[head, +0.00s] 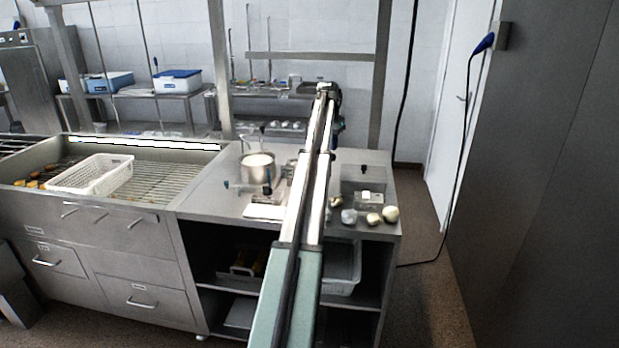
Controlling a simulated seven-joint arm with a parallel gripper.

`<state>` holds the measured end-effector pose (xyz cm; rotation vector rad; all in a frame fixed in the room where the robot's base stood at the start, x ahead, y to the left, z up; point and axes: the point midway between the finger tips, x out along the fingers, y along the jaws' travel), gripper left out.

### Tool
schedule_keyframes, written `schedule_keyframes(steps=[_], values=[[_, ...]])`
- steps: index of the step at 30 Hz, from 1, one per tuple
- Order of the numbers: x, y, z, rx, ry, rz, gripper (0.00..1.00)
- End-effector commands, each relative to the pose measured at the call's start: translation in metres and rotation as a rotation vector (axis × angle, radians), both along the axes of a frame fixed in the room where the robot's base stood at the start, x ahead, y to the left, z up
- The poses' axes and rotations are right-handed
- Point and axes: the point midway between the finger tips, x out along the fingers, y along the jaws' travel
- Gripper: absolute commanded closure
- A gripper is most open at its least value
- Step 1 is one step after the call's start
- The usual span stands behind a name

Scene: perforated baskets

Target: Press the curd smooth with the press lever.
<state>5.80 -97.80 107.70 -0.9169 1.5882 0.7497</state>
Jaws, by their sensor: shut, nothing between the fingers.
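A steel pot (257,172) with pale white contents stands on the left part of the steel worktop (215,190). I cannot tell whether the contents are the curd. A small upright fixture with dark parts (267,187) stands in front of the pot; whether it is the press lever is too small to tell. My arm reaches up through the middle of the head view and bends at its far end behind the worktop's middle. My gripper is hidden behind the arm, so its place relative to the pot and fixture does not show.
A white flat board (264,211) lies at the worktop's front edge. Several pale round items (374,219) sit at the front right, near a shallow tray (350,197). A white perforated basket (92,176) lies in the sink at left. A rear shelf (285,92) holds small ware.

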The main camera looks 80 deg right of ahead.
Motion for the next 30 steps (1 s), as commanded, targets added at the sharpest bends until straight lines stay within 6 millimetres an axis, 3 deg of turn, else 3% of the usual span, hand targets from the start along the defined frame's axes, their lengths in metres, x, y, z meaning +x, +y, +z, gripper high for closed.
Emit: schedule_keyframes(steps=[30], values=[[0.000, 0.000, -0.016, 0.000, 0.000, 0.000, 1.00]])
